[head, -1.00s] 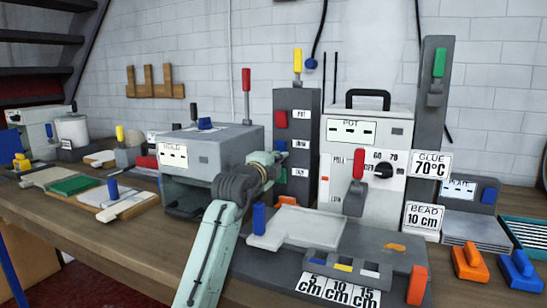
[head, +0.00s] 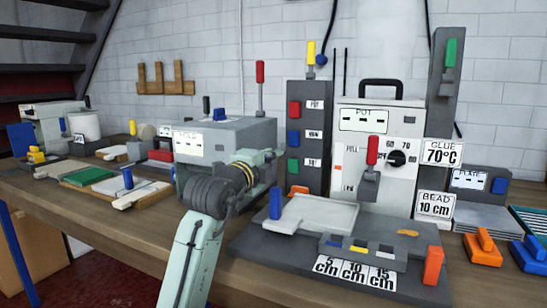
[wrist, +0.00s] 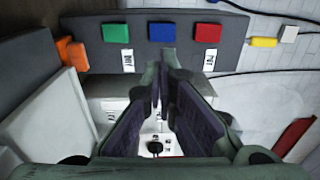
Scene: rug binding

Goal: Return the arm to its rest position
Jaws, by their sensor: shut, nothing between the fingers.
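My arm reaches up from the bottom of the head view, its wrist in front of the grey HOLD box (head: 228,135). My gripper's fingers are hard to make out in the head view. In the wrist view my gripper (wrist: 165,72) is shut, its two dark fingers converging with nothing between them. Beyond the fingers stands the dark grey tower with green, blue and red buttons (wrist: 162,32). The tower also shows in the head view (head: 316,133), right of the wrist.
The white POT machine (head: 378,140), with a red-handled lever (head: 372,152), stands right of the tower. In front lies a grey base (head: 290,245) with a pale tray (head: 322,213) and a blue knob (head: 275,204). Boards and blocks crowd the left bench. The bench's front left edge is bare.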

